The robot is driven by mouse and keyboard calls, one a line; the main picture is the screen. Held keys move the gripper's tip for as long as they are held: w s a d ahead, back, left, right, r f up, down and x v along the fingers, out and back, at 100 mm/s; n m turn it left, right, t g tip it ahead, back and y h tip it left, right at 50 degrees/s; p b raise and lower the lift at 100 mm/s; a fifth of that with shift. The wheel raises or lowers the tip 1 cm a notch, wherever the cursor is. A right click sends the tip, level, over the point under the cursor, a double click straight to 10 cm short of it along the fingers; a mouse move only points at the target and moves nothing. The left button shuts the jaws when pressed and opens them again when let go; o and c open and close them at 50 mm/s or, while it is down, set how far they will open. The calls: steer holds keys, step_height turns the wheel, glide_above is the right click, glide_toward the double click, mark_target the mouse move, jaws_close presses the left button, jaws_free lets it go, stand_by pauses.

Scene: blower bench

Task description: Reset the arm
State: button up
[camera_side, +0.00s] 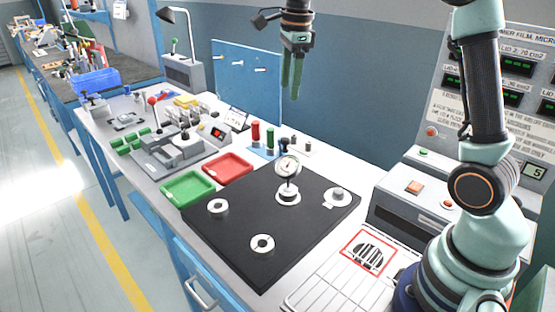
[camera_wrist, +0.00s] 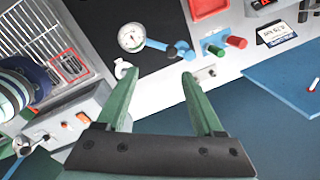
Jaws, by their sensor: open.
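My gripper (camera_side: 291,75) has two green fingers and hangs in the air above the back edge of the bench, pointing down. It is empty and clear of everything below it. In the wrist view the fingers of my gripper (camera_wrist: 158,82) stand apart with nothing between them. The black mat (camera_side: 262,262) lies on the bench below and in front of it. A round dial gauge (camera_side: 288,166) stands upright on the mat.
Green (camera_side: 187,189) and red (camera_side: 228,167) trays sit left of the mat. Red and green cylinders (camera_side: 256,133) stand on a blue plate behind it. A blue pegboard (camera_side: 246,84) rises at the back. A wire rack (camera_side: 335,292) and a grey control box (camera_side: 400,206) are at right.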

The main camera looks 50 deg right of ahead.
steer(key=s+a+f+n+t, duration=0.1)
steer(key=s+a+n+t, duration=0.1)
steer(key=s+n, duration=0.7)
steer(key=s+a+f+n+t, duration=0.2)
steer(key=s+a+n, duration=0.3)
steer(key=n, duration=0.9)
steer(key=s, duration=0.3)
steer(key=shift+s+n, duration=0.3)
steer(key=shift+s, duration=0.05)
